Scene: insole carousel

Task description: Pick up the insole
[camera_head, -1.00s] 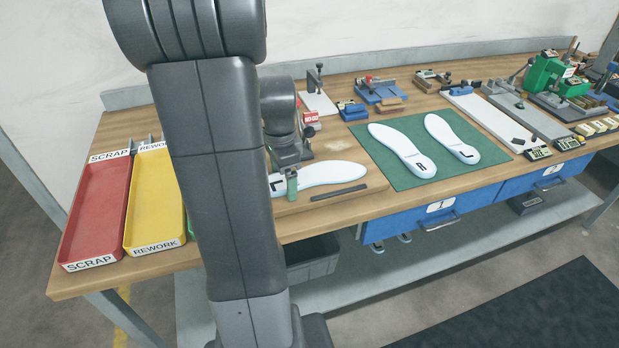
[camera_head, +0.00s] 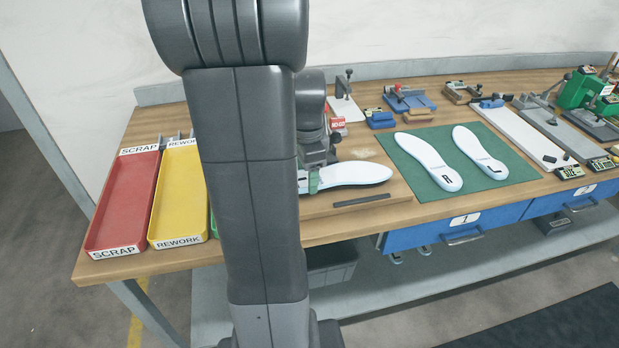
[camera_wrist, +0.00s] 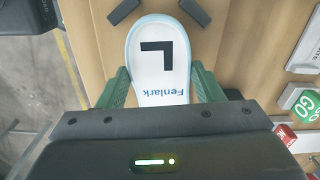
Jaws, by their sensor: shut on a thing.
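A white insole (camera_head: 352,173) lies on a wooden board (camera_head: 391,207) at the front of the bench, its heel end partly hidden by my arm. In the wrist view the insole (camera_wrist: 161,85) shows a black "L" and the word "Fenlark". My gripper (camera_wrist: 160,86) is shut on the insole, with one green finger against each long side. In the head view my gripper (camera_head: 313,180) is at the insole's left end. I cannot tell whether the insole is lifted off the board.
A green mat (camera_head: 459,192) to the right bears two more insoles, marked R (camera_head: 430,161) and L (camera_head: 480,152). Red scrap (camera_head: 124,203) and yellow rework (camera_head: 180,207) trays stand at left. Blocks and fixtures line the back. Dark stops (camera_wrist: 124,11) flank the insole.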

